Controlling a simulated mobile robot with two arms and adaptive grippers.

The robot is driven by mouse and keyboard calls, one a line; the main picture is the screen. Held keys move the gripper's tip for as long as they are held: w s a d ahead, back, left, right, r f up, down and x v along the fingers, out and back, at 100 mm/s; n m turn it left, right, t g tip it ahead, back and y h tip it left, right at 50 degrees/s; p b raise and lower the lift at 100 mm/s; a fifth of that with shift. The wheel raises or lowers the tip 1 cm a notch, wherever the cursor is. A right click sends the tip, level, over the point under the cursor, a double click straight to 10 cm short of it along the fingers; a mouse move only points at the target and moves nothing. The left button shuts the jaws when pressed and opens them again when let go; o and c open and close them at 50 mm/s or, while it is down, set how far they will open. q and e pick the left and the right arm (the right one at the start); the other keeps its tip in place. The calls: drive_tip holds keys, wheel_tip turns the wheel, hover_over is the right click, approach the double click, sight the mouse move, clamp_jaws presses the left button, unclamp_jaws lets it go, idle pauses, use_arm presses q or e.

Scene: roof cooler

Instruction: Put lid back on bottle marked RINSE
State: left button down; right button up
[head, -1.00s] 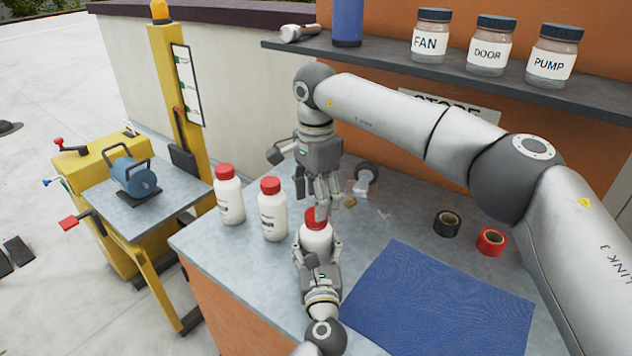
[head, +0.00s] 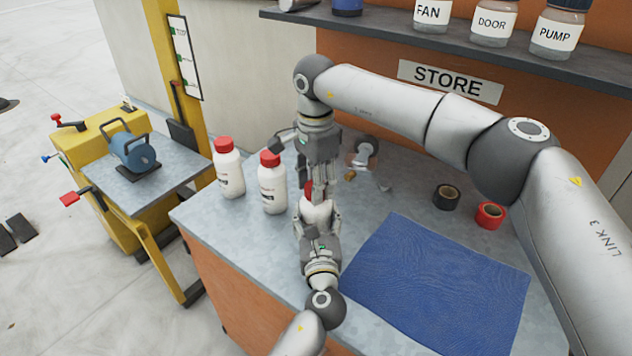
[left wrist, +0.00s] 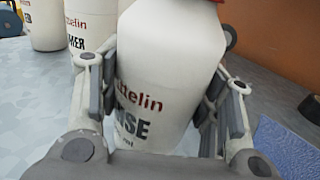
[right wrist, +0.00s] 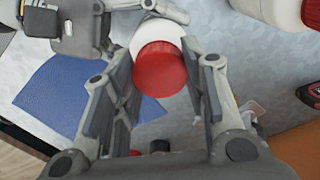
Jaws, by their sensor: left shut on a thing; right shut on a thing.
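The white bottle marked RINSE (left wrist: 150,85) stands upright in my left gripper (head: 318,212), whose fingers are shut around its body. Its label reads "NSE" in the left wrist view, partly covered by a finger. The red lid (right wrist: 160,68) is at the bottle's top, between the fingers of my right gripper (right wrist: 162,85), which comes down from above. In the head view the lid (head: 308,189) is mostly hidden by those fingers. I cannot tell whether the lid is seated on the neck.
Two more white bottles with red caps, one on the left (head: 229,170) and one nearer (head: 272,185), stand left of my grippers. A blue mat (head: 440,285), black tape (head: 446,197) and red tape (head: 490,215) lie to the right. A shelf (head: 430,55) holds jars behind.

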drive_tip(key=m, duration=0.4)
drive_tip(key=shift+m, duration=0.4)
drive_tip(key=m, duration=1.3)
drive_tip(key=o, duration=1.2)
wheel_tip(320, 180, up, 12)
